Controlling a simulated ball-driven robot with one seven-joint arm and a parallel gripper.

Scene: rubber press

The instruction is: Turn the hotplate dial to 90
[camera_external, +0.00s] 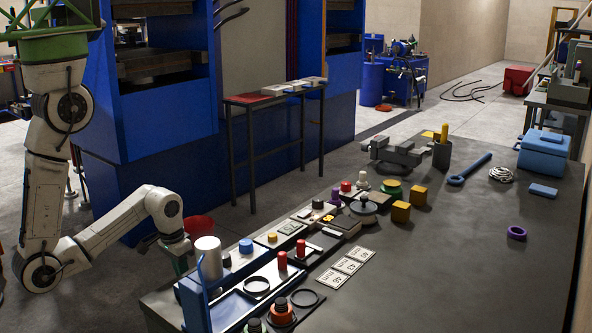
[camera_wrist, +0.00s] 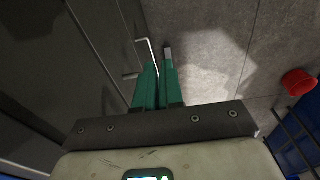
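My gripper (camera_external: 180,256) has green fingers and hangs at the near left end of the workbench (camera_external: 470,265), close to a white cylinder on a blue stand. I cannot say for sure which item is the hotplate; a flat unit with a dark round plate (camera_external: 363,208) stands mid-bench, far from my gripper. No dial or number marking is readable.
The white cylinder (camera_external: 208,257) and a blue tray (camera_external: 235,303) are close to the gripper. Small units with coloured knobs, white cards (camera_external: 346,266), and yellow blocks (camera_external: 401,212) crowd the bench's left side. Its right front is mostly clear. A red bowl-like thing (camera_external: 199,226) shows behind the gripper.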

